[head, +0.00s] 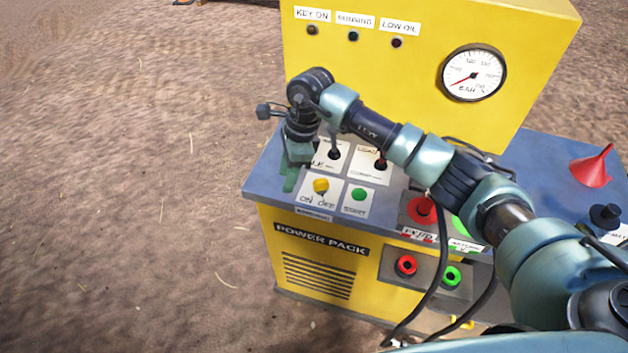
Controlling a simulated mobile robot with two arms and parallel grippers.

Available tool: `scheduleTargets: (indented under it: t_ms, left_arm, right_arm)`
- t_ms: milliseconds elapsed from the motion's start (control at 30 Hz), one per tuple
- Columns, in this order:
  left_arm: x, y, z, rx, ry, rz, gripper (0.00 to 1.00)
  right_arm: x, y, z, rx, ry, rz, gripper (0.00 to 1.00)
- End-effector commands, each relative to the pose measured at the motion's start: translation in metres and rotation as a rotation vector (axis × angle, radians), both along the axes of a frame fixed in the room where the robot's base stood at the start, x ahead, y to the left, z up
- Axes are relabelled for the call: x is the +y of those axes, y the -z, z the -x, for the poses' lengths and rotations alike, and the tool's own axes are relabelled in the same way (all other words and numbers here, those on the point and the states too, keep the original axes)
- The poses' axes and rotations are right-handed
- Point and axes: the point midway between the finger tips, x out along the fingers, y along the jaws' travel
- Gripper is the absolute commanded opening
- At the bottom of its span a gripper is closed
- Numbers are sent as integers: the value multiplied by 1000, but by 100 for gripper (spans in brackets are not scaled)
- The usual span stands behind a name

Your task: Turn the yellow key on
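The yellow key (320,186) sits on a white plate marked ON and OFF, at the front left of the power pack's blue-grey top. My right arm reaches in from the right across the panel. My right gripper (289,182) hangs just left of the key and points down, apart from it in the picture. Its green fingers show edge-on, so I cannot tell whether they are open or shut. I see nothing held in them. My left gripper is not in view.
A green START button (359,194) is right of the key. Two dark levers (334,153) stand behind it. A yellow panel (400,75) with lamps and a gauge (473,74) rises at the back. A red funnel (592,166) is at right. Open dirt ground lies left.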

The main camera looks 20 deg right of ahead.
Motion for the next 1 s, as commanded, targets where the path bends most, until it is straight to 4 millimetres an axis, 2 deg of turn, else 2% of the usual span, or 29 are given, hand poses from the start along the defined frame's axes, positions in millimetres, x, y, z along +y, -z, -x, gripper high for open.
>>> scheduleTargets:
  t_ms: [33, 100, 200, 367, 700, 1000]
  left_arm:
    - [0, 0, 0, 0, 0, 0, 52]
    - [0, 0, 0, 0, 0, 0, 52]
    - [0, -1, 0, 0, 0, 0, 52]
    - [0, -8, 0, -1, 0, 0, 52]
    - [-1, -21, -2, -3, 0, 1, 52]
    - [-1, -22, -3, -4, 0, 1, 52]
  right_arm:
    - [-26, -6, -7, 0, -1, 99, 38]
    - [-51, -10, -11, 10, -2, 194, 38]
    - [-67, -12, -12, 19, 1, 253, 38]
    - [-68, 5, -11, 24, -1, 260, 38]
    - [-67, 54, -11, 22, 1, 256, 38]
    - [-67, 64, -11, 20, 1, 254, 38]
